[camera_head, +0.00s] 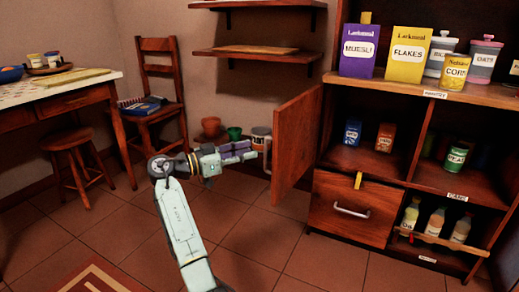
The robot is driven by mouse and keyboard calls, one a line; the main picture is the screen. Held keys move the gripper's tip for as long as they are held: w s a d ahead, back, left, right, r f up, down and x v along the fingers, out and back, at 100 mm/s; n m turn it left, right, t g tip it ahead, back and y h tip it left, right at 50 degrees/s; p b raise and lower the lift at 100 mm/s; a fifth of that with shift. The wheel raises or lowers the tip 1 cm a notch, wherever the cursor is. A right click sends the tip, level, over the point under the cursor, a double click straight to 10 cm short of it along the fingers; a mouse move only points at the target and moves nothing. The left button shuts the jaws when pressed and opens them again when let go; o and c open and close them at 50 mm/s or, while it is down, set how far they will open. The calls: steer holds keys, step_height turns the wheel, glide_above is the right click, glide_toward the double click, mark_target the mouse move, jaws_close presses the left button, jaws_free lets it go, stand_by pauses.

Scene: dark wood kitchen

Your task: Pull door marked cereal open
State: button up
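A wooden cabinet door (297,138) stands swung out from the left side of the cabinet's upper compartment. A light metal handle (267,156) is on its left edge. No cereal marking is legible on the door from here. My gripper (251,151) is just left of the handle, its dark purple fingers pointing right toward it. The fingertips are close to the handle; I cannot tell whether they touch it or how far apart they are. The compartment behind the door shows a blue box (352,132) and an orange-brown box (385,137).
A drawer (351,208) with a metal handle is below the compartment. Cereal packages, including flakes (408,55), stand on top. A chair (158,85), stool (75,165) and table are at left. Tiled floor is clear in front.

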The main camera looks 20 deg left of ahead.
steer(key=v, duration=0.5)
steer(key=shift+s+a, duration=0.15)
steer(key=shift+a, duration=0.1)
